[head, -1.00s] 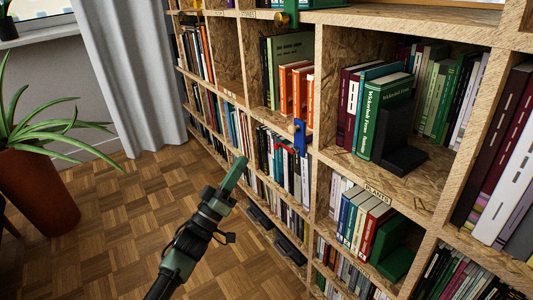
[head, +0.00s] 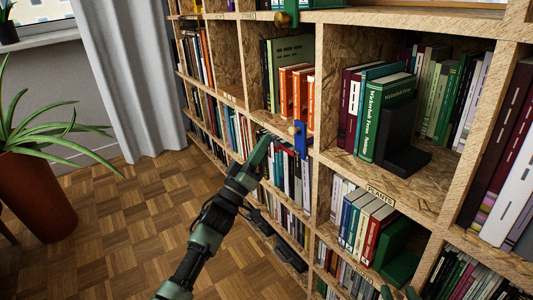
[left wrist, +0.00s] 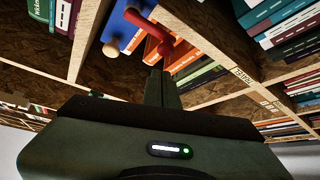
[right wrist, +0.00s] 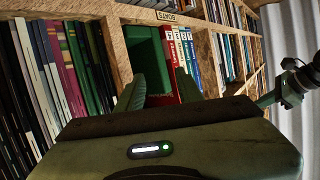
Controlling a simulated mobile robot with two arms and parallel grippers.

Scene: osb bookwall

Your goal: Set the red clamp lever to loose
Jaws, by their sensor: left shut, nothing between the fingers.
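The red clamp lever (left wrist: 148,28) shows in the left wrist view, a short red bar with a rounded end, on a blue clamp (left wrist: 124,22) fixed at the shelf edge. In the head view the blue clamp (head: 301,140) sits on the upright between shelf bays; the lever is mostly hidden there by my gripper. My left gripper (head: 264,141) is shut and empty, its tips just left of the clamp. In the left wrist view the tips (left wrist: 158,74) lie close below the lever's rounded end; I cannot tell if they touch. My right gripper (right wrist: 158,88) is open and empty near the lower shelves.
A round wooden knob (left wrist: 110,49) projects from the clamp. Orange books (head: 297,88) stand in the bay behind it. A black bookend (head: 400,140) stands in the bay to the right, a green bookend (head: 398,245) below.

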